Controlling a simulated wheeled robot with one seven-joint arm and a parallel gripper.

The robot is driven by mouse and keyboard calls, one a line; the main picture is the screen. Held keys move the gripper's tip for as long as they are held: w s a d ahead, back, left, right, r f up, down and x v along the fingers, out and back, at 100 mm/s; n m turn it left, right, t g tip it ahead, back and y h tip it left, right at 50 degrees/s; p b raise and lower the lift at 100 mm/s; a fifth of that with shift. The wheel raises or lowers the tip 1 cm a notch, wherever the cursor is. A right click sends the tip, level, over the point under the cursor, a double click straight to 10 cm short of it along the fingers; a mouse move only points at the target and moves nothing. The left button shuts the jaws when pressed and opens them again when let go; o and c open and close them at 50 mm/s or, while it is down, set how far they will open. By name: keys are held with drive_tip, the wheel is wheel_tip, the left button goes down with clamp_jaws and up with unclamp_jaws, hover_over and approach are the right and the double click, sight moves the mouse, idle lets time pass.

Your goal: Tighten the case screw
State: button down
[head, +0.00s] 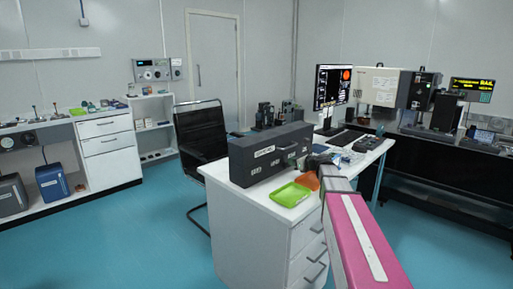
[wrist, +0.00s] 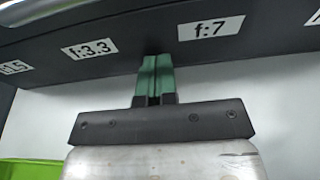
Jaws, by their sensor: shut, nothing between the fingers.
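A long dark grey case (head: 270,155) with a white label and a handle on its front stands on the white desk in the head view. In the wrist view a dark panel (wrist: 135,35) carries white labels, including "f:3.3" and "f:7"; it appears to be part of this case. My gripper (wrist: 154,62) is shut and empty. Its green fingertips point at the panel between those two labels; I cannot tell whether they touch it. In the head view my arm reaches to the case's right end and the fingers are not clear. I cannot make out the case screw.
A lime green tray (head: 290,195) and an orange piece (head: 308,180) lie on the desk before the case. The tray also shows in the wrist view (wrist: 30,170). A monitor (head: 332,88), keyboard (head: 347,138) and black chair (head: 203,138) stand nearby.

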drive_tip(key=shift+w+a, duration=0.3)
drive_tip(key=shift+w, duration=0.1)
